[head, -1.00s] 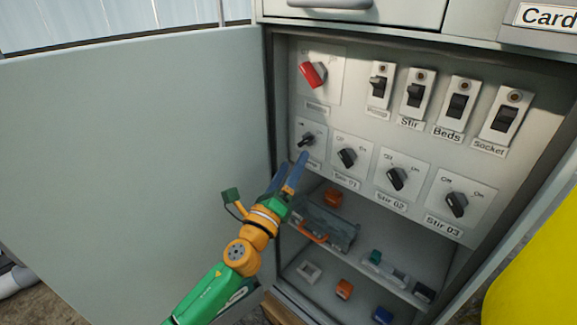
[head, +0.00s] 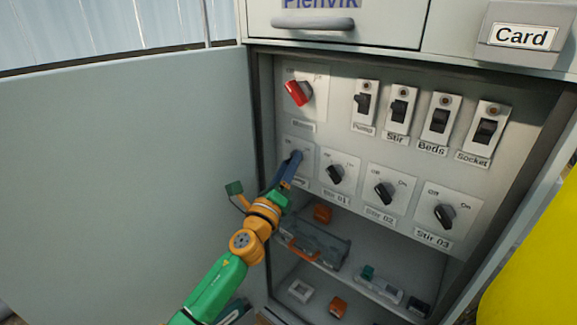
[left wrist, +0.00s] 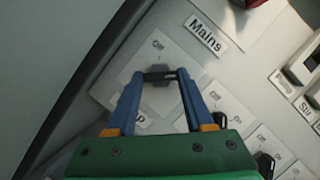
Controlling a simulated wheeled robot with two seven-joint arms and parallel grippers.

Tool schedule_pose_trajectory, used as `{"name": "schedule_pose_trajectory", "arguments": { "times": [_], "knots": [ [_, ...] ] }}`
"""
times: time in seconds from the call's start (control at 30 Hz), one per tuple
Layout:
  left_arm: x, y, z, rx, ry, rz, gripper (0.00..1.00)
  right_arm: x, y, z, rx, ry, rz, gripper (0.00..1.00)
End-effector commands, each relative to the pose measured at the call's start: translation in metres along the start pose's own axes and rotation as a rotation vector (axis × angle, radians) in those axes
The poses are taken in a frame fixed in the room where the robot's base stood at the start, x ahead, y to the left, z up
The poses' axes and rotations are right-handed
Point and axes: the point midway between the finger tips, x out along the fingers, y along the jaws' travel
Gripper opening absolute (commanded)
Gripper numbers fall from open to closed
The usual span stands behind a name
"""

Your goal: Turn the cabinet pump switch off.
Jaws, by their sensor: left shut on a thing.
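The cabinet pump switch is a dark rotary knob on a pale plate (head: 306,148), lower left on the panel inside the open cabinet. In the head view my left gripper (head: 294,157) covers the knob. In the left wrist view the dark knob (left wrist: 160,76) sits between the blue fingertips of my left gripper (left wrist: 161,73), which is shut on it. Its label is mostly hidden behind a finger; only a final "p" shows. Which way the knob points is hard to tell. My right gripper is not in view.
A red mains knob (head: 298,93) sits above. A Pump toggle (head: 363,103) and other toggles fill the upper row. The Stir 01 knob (head: 335,174) is close on the right. The open cabinet door (head: 120,180) stands left. Shelves with small parts lie below.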

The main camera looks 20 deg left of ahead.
Motion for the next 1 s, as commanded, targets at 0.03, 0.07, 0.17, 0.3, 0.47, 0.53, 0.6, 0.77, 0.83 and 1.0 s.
{"name": "schedule_pose_trajectory", "arguments": {
  "times": [0.03, 0.07, 0.17, 0.3, 0.47, 0.53, 0.6, 0.77, 0.83, 1.0],
  "knots": [
    [0.000, 0.000, 0.000, -0.001, 0.000, 0.002, 0.00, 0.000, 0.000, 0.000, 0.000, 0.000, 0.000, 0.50],
    [0.000, 0.000, 0.000, -0.003, 0.000, 0.002, 0.00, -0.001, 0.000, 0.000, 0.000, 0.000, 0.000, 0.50],
    [0.000, -0.001, 0.000, -0.017, 0.001, 0.008, 0.00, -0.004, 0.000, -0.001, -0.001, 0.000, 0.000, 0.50],
    [0.001, -0.003, 0.001, -0.066, 0.002, 0.028, 0.00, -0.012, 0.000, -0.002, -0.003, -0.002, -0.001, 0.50],
    [0.001, -0.005, 0.003, -0.167, 0.002, 0.071, 0.00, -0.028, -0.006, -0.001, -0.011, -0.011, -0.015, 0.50],
    [0.001, -0.006, 0.003, -0.224, 0.002, 0.095, 0.00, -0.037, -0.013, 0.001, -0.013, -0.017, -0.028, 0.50],
    [0.002, -0.007, 0.004, -0.283, 0.002, 0.120, 0.00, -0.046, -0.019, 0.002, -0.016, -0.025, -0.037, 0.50],
    [0.002, -0.009, 0.004, -0.425, 0.002, 0.179, 0.00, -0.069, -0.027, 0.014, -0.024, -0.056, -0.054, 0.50],
    [0.002, -0.009, 0.005, -0.487, 0.001, 0.205, 0.00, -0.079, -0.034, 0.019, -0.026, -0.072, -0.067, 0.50],
    [0.002, -0.010, 0.006, -0.636, 0.001, 0.267, 0.00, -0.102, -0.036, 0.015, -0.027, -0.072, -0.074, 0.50]
  ]
}}
